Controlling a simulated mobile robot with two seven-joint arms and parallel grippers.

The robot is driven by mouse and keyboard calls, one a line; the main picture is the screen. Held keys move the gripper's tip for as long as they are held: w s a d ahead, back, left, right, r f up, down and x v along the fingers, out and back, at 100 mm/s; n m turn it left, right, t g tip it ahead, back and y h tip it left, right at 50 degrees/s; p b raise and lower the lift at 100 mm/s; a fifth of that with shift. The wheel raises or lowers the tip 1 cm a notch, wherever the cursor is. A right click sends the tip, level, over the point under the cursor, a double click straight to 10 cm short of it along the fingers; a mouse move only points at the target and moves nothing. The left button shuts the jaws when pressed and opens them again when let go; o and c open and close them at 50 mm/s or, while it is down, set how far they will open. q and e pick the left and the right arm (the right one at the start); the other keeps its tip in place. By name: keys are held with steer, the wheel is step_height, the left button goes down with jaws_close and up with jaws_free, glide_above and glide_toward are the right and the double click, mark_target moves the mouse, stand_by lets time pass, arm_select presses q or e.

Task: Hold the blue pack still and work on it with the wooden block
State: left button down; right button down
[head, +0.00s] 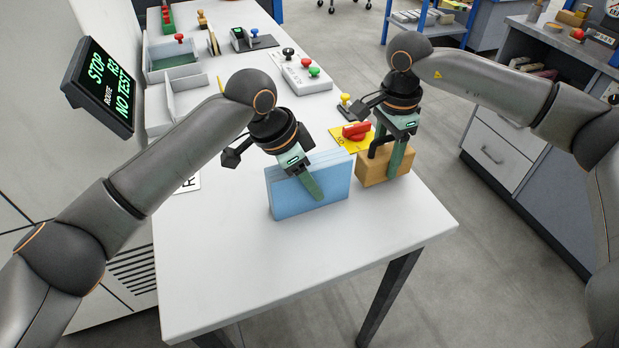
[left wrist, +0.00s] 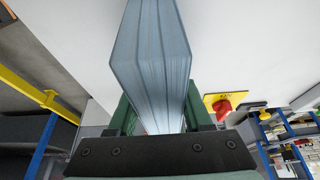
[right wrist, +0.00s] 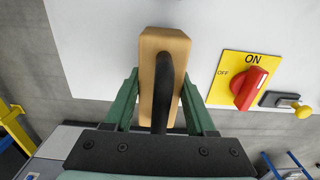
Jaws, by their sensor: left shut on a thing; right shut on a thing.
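The blue pack (head: 290,198) stands upright on edge on the white table, made of several thin layers. My left gripper (head: 312,187) is shut on it from above, one finger across its near face. In the left wrist view the pack (left wrist: 150,60) runs between the fingers. The wooden block (head: 371,173) is at the right of the pack, near the table's right edge. My right gripper (head: 390,158) is shut on it. In the right wrist view the block (right wrist: 150,75) with its black handle (right wrist: 163,90) is between the fingers. I cannot tell whether block and pack touch.
A red rotary switch (head: 356,130) on a yellow plate sits just behind the block. A white button box (head: 302,72) and grey trays (head: 175,105) stand farther back. A screen (head: 103,85) is at the left. The table's front (head: 290,265) is clear.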

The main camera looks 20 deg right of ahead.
mark_target(391, 136)
steer(key=shift+r, duration=3.2)
arm_select(q)
steer(key=shift+c, duration=1.2)
jaws_free()
steer(key=shift+r, duration=0.1)
steer(key=v, duration=1.2)
